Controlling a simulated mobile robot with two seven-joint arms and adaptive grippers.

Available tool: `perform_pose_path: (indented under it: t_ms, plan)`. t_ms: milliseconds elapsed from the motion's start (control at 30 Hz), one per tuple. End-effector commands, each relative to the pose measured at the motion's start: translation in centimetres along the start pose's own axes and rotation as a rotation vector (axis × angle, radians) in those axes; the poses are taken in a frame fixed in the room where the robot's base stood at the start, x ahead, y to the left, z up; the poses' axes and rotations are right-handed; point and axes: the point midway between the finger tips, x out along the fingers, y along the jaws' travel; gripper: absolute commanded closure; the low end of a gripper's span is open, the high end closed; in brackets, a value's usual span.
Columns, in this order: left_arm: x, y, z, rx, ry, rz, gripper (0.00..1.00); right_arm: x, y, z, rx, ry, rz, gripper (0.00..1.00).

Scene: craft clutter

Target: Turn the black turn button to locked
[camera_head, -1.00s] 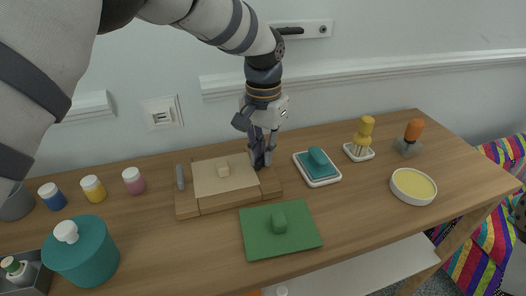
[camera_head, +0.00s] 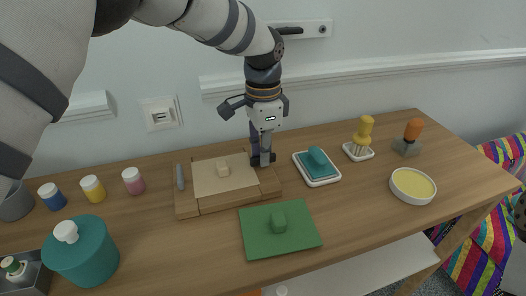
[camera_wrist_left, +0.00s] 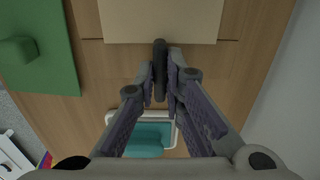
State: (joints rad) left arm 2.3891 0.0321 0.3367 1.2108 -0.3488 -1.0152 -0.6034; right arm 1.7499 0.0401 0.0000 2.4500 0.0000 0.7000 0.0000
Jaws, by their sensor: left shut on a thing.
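The black turn button (camera_wrist_left: 159,72) is a dark narrow bar on the wooden frame (camera_wrist_left: 110,62), at the edge of the cream panel (camera_wrist_left: 160,20). In the left wrist view it stands roughly square to that edge, and its far end reaches the edge. My left gripper (camera_wrist_left: 161,88) is shut on the bar, one finger on each side. In the head view my left gripper (camera_head: 262,160) points down at the right side of the panel (camera_head: 222,180) and hides most of the button.
The panel has a small cream knob (camera_head: 222,167); a grey bar (camera_head: 180,177) sits on the frame's left side. A teal block on a white tray (camera_head: 322,183) is close on the right. A green board (camera_head: 255,240) with a green block lies in front.

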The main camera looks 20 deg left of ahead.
Motion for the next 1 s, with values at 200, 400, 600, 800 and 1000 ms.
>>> perform_pose_path:
  t_ms: [200,400,600,800,1000]
  plan:
    - [0.03,0.05,-0.02,0.029,0.0,0.001,1.0,0.01,0.0,0.01,0.0,0.0,0.0,0.6]
    - [0.03,0.03,-0.01,0.033,0.0,0.001,1.0,0.02,0.0,0.01,0.0,0.0,0.0,0.6]
    - [0.03,0.01,0.0,0.032,0.0,0.0,0.88,0.02,0.0,0.01,0.0,0.0,0.0,0.6]
    - [0.02,0.01,0.0,0.031,0.0,0.0,0.7,0.01,0.0,0.01,0.0,0.0,0.0,0.6]
    - [-0.26,-0.02,-0.03,0.03,0.001,-0.001,0.7,0.01,0.0,0.0,0.0,0.0,0.0,0.6]
